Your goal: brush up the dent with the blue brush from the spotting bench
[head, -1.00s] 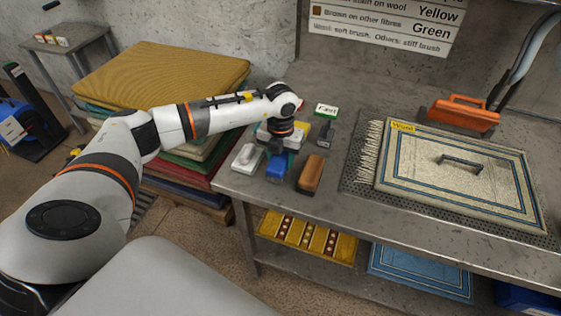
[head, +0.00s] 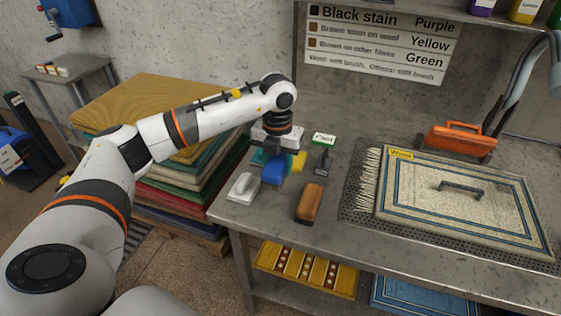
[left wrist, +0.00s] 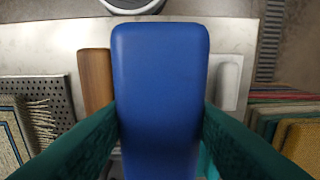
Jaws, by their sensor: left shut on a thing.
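My left gripper (head: 275,158) is shut on the blue brush (head: 273,173), which appears held just above the spotting bench (head: 345,215). In the left wrist view the blue brush (left wrist: 160,90) fills the middle between the two dark green fingers. A cream rug with blue border lines (head: 415,200) lies on a perforated dark panel at the right of the bench, with a "Wool" label. A dark bracket-shaped thing (head: 460,187) shows on the rug; I cannot make out a dent. My right gripper is not in view.
A white brush (head: 243,187), a brown brush (head: 309,203) and a dark-handled tool (head: 324,158) are close by. A yellow thing (head: 299,161) is partly hidden. An orange tool (head: 462,139) stands behind the rug. Stacked rugs (head: 190,190) are left of the bench.

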